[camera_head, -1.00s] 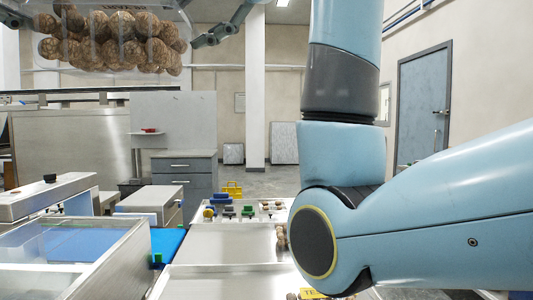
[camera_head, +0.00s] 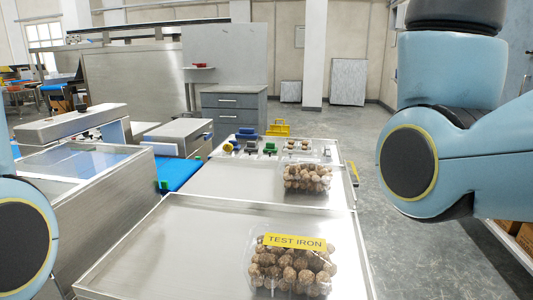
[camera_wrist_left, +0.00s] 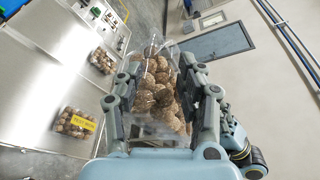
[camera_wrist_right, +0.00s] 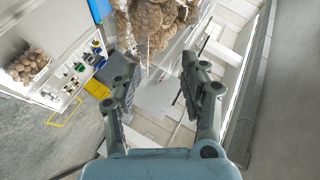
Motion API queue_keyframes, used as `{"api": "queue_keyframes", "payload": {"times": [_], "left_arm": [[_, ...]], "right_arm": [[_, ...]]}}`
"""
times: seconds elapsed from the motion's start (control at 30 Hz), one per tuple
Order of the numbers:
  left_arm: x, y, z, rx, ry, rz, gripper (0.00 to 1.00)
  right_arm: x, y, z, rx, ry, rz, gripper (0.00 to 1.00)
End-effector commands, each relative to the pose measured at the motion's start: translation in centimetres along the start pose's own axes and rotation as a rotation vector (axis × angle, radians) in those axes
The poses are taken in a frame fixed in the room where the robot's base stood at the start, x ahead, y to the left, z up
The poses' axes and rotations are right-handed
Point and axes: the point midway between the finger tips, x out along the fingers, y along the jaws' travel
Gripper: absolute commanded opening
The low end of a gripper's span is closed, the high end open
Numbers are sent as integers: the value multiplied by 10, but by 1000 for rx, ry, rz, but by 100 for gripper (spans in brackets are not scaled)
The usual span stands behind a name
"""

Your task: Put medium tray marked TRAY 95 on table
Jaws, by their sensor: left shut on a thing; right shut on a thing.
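A clear clamshell tray of walnuts (camera_wrist_left: 156,88) is held between the fingers of my left gripper (camera_wrist_left: 163,100). The same tray shows at the top of the right wrist view (camera_wrist_right: 155,22), where my right gripper (camera_wrist_right: 156,85) is shut on its clear edge. No number can be read on it now. It and both grippers are out of the head view. Another walnut tray (camera_head: 307,178) sits further back.
A blue conveyor (camera_head: 178,172) and a steel machine (camera_head: 80,165) stand on the left. The table's left and middle are bare.

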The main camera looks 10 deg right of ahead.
Motion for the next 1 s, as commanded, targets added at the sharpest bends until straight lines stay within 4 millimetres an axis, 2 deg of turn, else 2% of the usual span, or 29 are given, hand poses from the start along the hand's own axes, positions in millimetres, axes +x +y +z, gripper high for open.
{"api": "queue_keyframes", "payload": {"times": [0.07, 0.27, 1.0], "left_arm": [[2, -1, -5, 0, 21, -8, 0], [12, 12, -8, -3, 23, -6, 0], [81, 104, -26, -5, 22, -5, 0]], "right_arm": [[1, -5, 4, -6, -13, -21, 0], [12, 7, 4, -3, -15, -19, 0], [90, 93, -1, -1, -15, -17, 0]]}}
